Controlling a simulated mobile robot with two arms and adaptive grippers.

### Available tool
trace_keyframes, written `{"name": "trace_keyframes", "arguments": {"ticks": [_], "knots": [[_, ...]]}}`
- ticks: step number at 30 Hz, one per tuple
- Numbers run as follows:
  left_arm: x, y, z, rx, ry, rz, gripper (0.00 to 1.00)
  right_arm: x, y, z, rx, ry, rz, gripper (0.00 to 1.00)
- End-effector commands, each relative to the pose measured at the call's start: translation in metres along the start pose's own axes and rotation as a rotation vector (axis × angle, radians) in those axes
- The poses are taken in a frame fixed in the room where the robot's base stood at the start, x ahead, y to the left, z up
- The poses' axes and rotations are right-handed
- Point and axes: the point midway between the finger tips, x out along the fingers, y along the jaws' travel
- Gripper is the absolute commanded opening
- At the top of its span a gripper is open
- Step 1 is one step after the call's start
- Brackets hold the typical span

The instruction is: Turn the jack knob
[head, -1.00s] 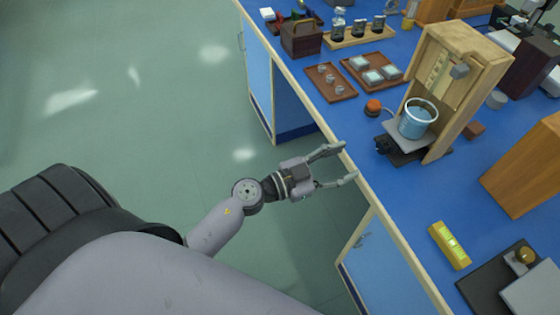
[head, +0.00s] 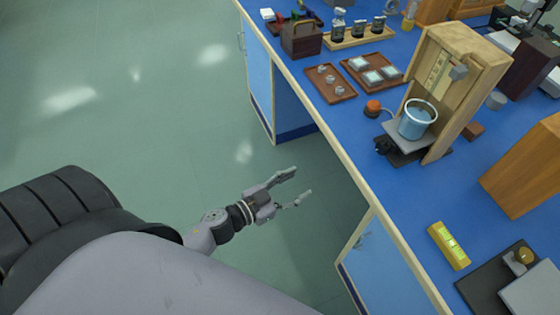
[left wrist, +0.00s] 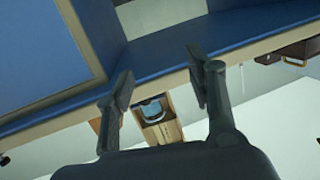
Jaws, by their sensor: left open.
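The jack (head: 403,148) stands on the blue bench, under a beaker of blue liquid (head: 417,119). Its black knob (head: 383,145) sticks out on the side facing the bench's front edge. A wooden frame (head: 455,90) rises behind the beaker. My left gripper (head: 304,182) is open and empty, over the floor in front of the bench edge and well apart from the knob. In the left wrist view, the open fingers (left wrist: 160,90) frame the beaker (left wrist: 152,110) and the wooden frame (left wrist: 163,131); the knob is too small to tell there. My right gripper is not in view.
The bench's front edge (head: 345,158) lies between my left gripper and the jack. A red-topped object (head: 373,107) sits near the jack. Trays (head: 331,82) are farther back, and a yellow level (head: 449,246) lies nearer. The floor beside the bench is clear.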

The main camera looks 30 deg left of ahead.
Motion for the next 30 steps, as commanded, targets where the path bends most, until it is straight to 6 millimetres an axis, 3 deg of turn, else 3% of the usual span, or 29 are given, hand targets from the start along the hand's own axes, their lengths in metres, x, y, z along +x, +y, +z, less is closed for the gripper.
{"name": "trace_keyframes", "arguments": {"ticks": [6,15,21,30], "knots": [[-0.003,-0.005,0.044,-0.034,-0.087,-0.057,0.49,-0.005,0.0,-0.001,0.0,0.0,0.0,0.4],[-0.011,-0.008,0.095,-0.063,-0.196,-0.115,0.49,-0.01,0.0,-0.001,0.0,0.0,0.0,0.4],[-0.015,-0.007,0.113,-0.072,-0.235,-0.131,0.49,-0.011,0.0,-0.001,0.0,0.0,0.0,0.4],[-0.016,-0.007,0.116,-0.074,-0.241,-0.134,0.49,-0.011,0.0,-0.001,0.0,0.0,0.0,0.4]]}}
